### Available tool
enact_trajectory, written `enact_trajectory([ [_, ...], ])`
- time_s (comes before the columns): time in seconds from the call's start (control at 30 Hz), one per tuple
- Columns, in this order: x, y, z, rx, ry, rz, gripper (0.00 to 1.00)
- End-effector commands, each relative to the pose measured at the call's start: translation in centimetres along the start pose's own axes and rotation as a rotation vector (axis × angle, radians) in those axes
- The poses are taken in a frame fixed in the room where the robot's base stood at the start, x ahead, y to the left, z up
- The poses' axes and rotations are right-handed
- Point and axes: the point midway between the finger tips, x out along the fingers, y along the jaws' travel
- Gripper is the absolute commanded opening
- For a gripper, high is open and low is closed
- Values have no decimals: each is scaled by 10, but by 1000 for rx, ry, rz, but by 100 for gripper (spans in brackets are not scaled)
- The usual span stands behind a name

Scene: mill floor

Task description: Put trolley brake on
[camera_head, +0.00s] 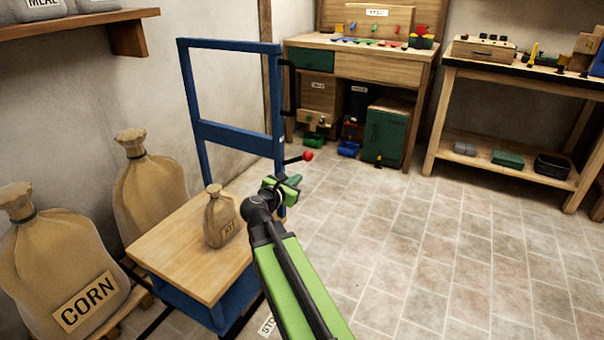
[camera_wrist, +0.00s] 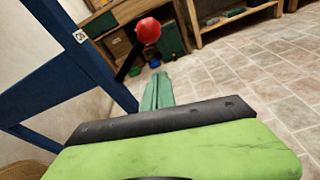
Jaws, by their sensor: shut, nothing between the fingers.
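The trolley has a blue upright frame (camera_head: 230,43) and a wooden deck (camera_head: 175,249). A small sack (camera_head: 221,217) stands on the deck. The brake lever, a dark rod with a red knob (camera_head: 308,156), sticks out to the right from the frame's right post. In the wrist view the red knob (camera_wrist: 148,30) is beyond the fingertips, on a slanted dark rod. A small label (camera_wrist: 80,36) is on the blue post there. My gripper (camera_head: 294,188) is shut and empty, just below and left of the knob; its green fingers also show in the wrist view (camera_wrist: 158,92). Contact cannot be told.
Large sacks (camera_head: 62,262) stand left of the trolley, one marked CORN. A wooden workbench (camera_head: 360,68) with a green cabinet (camera_head: 386,136) is behind. Another bench (camera_head: 508,82) stands at right. The tiled floor (camera_head: 440,250) at right is clear.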

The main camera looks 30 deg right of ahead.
Motion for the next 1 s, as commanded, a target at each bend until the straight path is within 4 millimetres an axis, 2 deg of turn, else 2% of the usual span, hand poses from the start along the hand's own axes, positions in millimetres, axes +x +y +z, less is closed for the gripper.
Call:
enact_trajectory([
  [0.03, -13, 0, 2, -1, 1, 3, 0],
  [0.1, -24, 0, 2, 0, 1, 2, 0],
  [0.23, -37, 0, 1, 1, 0, 0, 0],
  [0.83, -41, 0, 0, 1, 0, -2, 0],
  [0.9, -47, 7, 1, -1, 2, 10, 0],
  [0.97, -52, 10, -10, 31, 52, 11, 0],
  [1.0, -55, 8, -23, 75, 105, -6, 0],
])
